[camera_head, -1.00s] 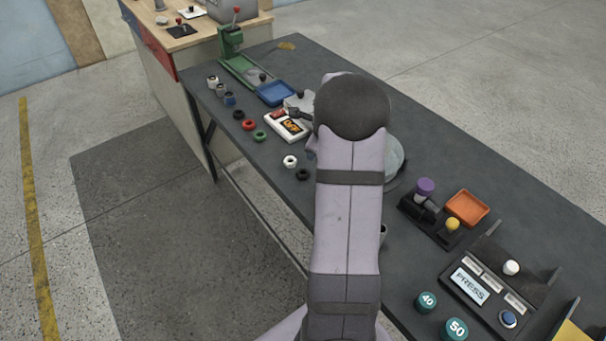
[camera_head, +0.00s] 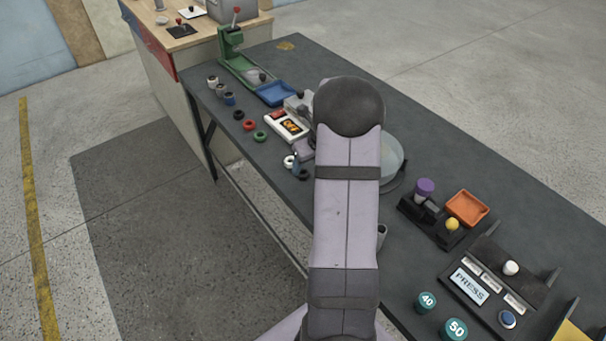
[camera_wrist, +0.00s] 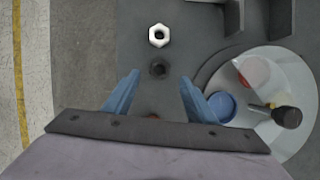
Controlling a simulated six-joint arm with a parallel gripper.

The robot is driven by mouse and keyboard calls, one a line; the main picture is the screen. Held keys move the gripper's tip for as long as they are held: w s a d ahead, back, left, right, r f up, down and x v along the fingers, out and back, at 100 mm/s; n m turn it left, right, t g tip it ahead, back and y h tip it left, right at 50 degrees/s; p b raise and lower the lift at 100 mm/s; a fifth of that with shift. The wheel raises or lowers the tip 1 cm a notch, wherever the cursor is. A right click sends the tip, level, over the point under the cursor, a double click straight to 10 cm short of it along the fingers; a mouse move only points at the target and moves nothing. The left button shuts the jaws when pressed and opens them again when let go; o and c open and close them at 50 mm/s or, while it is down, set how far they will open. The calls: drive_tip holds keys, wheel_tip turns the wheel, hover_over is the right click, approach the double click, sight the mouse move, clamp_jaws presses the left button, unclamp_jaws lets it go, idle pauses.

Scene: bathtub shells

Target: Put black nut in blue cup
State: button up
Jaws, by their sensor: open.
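A black nut (camera_wrist: 158,68) lies flat on the dark table in the wrist view, just ahead of and between my fingertips. It is partly visible in the head view (camera_head: 303,175), beside my finger. A white nut (camera_wrist: 159,36) lies beyond it. My gripper (camera_wrist: 158,77) is open with two blue fingers, empty, above the table. Another black nut (camera_head: 238,114) lies near the red nut (camera_head: 249,125) and green nut (camera_head: 260,136).
A round clear dish (camera_wrist: 285,120) with coloured pieces is right of my fingers. A small red thing (camera_wrist: 152,116) shows between my fingers, partly hidden.

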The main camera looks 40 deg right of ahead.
sight(303, 172)
drive_tip(key=shift+p+x, duration=0.5)
drive_tip(key=shift+x, duration=2.1)
drive_tip(key=shift+w, duration=0.15)
drive_tip(key=c, duration=1.2)
drive_tip(key=shift+c, duration=0.2)
drive_tip(key=shift+r, duration=0.1)
wheel_tip(303, 172, up, 10)
drive_tip(key=shift+b, duration=0.3)
drive_tip(key=shift+n, duration=0.3)
